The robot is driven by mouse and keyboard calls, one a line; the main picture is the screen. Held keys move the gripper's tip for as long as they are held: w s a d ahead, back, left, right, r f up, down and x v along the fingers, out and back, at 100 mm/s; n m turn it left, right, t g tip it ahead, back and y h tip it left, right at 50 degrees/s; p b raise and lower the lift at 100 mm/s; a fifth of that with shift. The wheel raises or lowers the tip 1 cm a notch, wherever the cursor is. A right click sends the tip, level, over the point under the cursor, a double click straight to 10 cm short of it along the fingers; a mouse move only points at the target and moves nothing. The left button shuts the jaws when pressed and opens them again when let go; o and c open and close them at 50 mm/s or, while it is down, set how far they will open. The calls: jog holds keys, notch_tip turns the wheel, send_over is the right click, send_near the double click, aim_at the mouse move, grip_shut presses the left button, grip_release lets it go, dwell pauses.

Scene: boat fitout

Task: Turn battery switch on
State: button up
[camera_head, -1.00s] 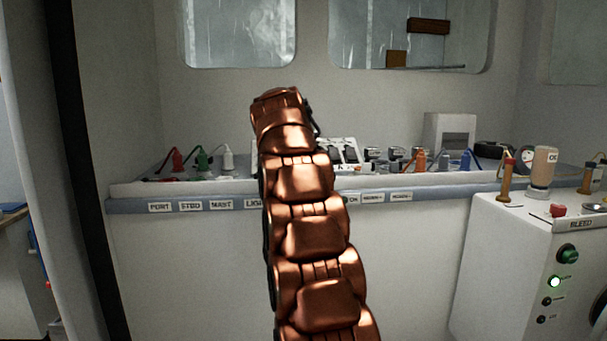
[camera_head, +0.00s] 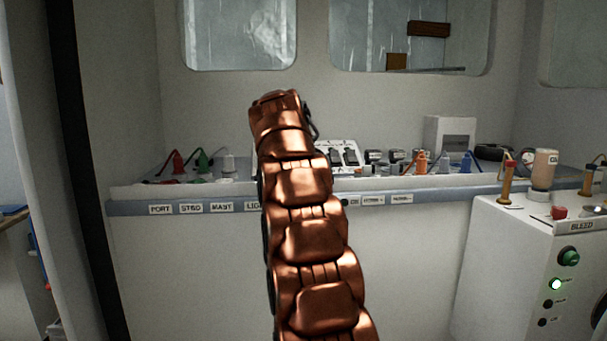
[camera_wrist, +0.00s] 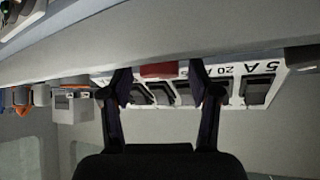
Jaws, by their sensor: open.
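My gripper (camera_wrist: 165,92) is open in the wrist view, its two dark fingers spread apart with nothing held between them. A red block-like part (camera_wrist: 160,70) shows between and just beyond the fingertips; I cannot tell whether it is the battery switch or which way it is set. Behind it is a white breaker panel (camera_wrist: 238,92) with dark rocker switches and upside-down labels such as 20 A and 5 A. In the head view the panel (camera_head: 345,150) is partly hidden behind my copper arm, which also hides most of my gripper.
A labelled shelf edge (camera_head: 190,208) runs along the counter. Red, green and white plugs stand at its left, orange and blue ones (camera_head: 466,163) at its right. A white box marked BLEED (camera_head: 520,265) with a green lamp stands at the right front. Windows are above.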

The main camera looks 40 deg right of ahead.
jog(key=v, duration=1.2)
dwell(0.8)
